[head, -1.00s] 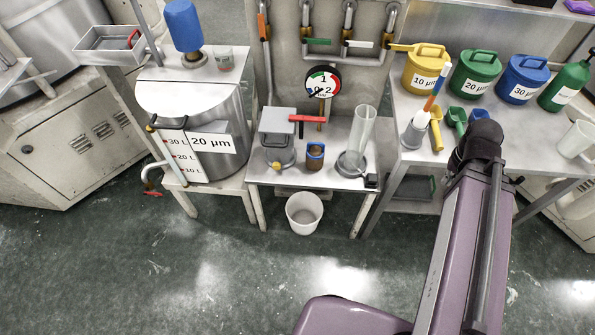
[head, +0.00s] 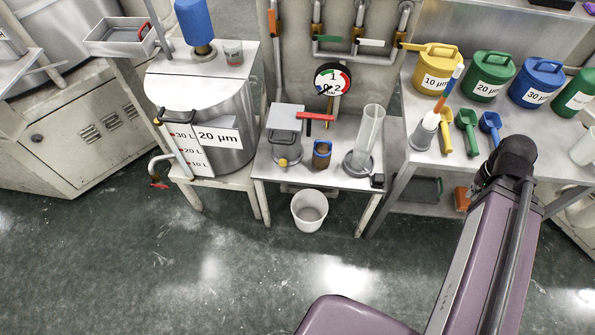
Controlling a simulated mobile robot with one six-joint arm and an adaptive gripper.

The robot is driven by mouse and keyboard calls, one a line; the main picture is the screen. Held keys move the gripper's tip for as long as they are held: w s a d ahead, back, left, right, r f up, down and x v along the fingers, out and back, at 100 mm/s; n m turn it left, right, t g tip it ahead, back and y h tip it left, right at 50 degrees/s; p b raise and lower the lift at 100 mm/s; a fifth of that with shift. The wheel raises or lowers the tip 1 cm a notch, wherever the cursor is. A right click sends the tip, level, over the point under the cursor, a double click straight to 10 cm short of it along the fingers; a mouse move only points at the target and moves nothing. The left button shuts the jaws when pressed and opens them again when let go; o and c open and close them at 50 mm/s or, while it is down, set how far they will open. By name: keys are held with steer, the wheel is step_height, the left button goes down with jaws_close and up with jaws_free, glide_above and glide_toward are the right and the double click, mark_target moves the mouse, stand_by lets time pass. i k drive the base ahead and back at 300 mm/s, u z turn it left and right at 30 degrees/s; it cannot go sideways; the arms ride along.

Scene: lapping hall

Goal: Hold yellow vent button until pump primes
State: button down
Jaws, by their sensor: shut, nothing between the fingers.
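Nothing touches the button. A red-handled lever (head: 315,117) stands at the unit's upper right. A round gauge (head: 332,79) with green and red bands is on the wall panel behind; its needle is too small to read surely. My purple arm rises at the right, well away from the button. My gripper is out of view.
A clear cylinder (head: 370,134) and a brown jar (head: 322,154) share the small table (head: 270,177). A white bucket (head: 309,211) stands on the floor before it. A steel drum (head: 225,125) is left; lidded tubs and scoops are right. The front floor is clear.

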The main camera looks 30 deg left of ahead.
mark_target(283, 162)
steer(key=z, duration=0.05)
steer(key=k, duration=1.65)
steer(key=u, duration=1.45)
steer(key=i, duration=1)
steer(key=z, duration=0.1)
